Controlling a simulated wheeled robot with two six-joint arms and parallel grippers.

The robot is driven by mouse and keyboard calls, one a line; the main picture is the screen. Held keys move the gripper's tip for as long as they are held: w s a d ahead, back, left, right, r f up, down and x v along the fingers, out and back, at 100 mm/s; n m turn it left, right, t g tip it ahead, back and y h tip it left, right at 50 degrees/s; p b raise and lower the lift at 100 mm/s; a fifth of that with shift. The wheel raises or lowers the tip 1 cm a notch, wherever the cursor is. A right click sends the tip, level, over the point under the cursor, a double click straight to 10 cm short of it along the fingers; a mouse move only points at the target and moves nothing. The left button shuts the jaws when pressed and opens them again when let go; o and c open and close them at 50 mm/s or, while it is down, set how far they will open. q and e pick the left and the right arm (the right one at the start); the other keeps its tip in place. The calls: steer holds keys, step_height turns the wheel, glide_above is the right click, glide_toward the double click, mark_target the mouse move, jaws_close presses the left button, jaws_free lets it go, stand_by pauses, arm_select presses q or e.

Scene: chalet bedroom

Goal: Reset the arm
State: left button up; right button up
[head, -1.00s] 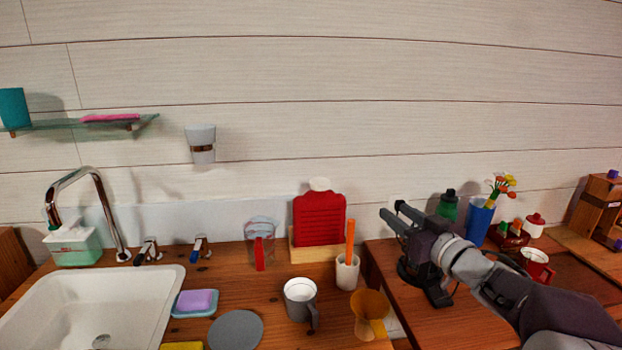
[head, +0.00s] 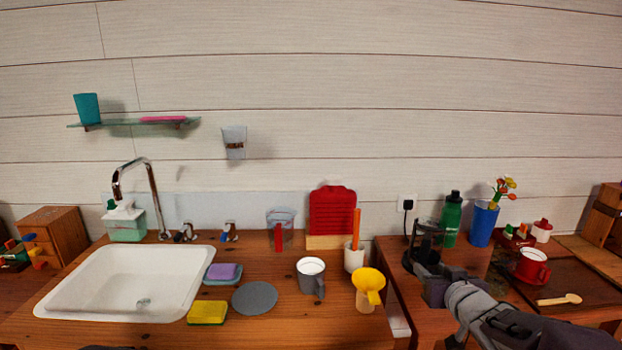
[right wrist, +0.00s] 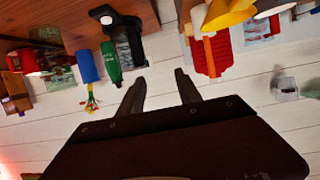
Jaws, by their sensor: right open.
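My right gripper (head: 428,262) is at the lower right of the head view, over the right wooden counter, beside a dark appliance with a glass part (head: 427,230). In the right wrist view my right gripper (right wrist: 161,88) has its two fingers spread apart, with nothing between them but white wall. Where the fingertips end against the dark appliance is hard to tell in the head view. My left gripper is not in view.
Right of my gripper stand a green bottle (head: 451,220), a blue vase (head: 483,224) with flowers and a red mug (head: 531,266). Left are a yellow funnel (head: 369,281), a grey mug (head: 311,276), a red board (head: 332,212) and a white sink (head: 75,310).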

steer(key=s+a+f+g+h, duration=0.1)
steer(key=s+a+f+g, duration=0.15)
steer(key=s+f, duration=0.35)
steer(key=s+a+f+g, duration=0.1)
steer(key=s+f+g, duration=0.25)
steer(key=f, duration=0.55)
steer(key=s+a+f+g+y, duration=0.1)
steer(key=s+a+f+g, duration=0.25)
steer(key=s, duration=0.35)
steer(key=s+a+f+g, duration=0.3)
steer(key=s+f+g, duration=0.1)
steer(key=s, duration=0.3)
step_height(320, 180, up, 14)
steer(key=p, duration=1.4)
steer(key=shift+s+d+r, duration=0.2)
steer(key=shift+s, duration=0.2)
steer(key=shift+a, duration=0.1)
